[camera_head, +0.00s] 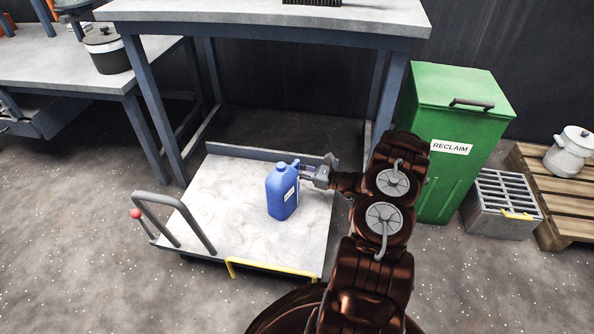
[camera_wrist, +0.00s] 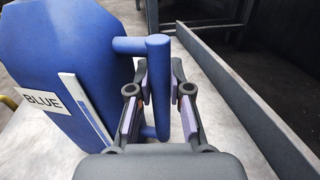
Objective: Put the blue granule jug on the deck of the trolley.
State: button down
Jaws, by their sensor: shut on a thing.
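The blue granule jug (camera_head: 282,192) is upright over the right part of the trolley deck (camera_head: 215,190). In the wrist view the jug (camera_wrist: 60,60) carries a white label reading BLUE, and its handle (camera_wrist: 158,85) stands between the fingers. My gripper (camera_head: 302,172) reaches in from the right and is shut on the handle; its fingers also show in the wrist view (camera_wrist: 160,105). The jug's base looks at or very close to the deck; I cannot tell whether it touches.
The trolley has a grey push handle (camera_head: 174,216) at left, a yellow bar (camera_head: 275,270) in front and a raised back lip (camera_head: 265,153). A workbench (camera_head: 260,14) stands behind. A green RECLAIM bin (camera_head: 460,115) and a grey slotted crate (camera_head: 500,204) stand at right. The deck's left side is clear.

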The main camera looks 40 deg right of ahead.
jog(key=c, duration=1.1)
grip_release()
jog(key=shift+f, duration=0.1)
jog(key=p+v, duration=0.3)
jog(key=v, duration=0.9)
jog(key=shift+p, duration=0.35)
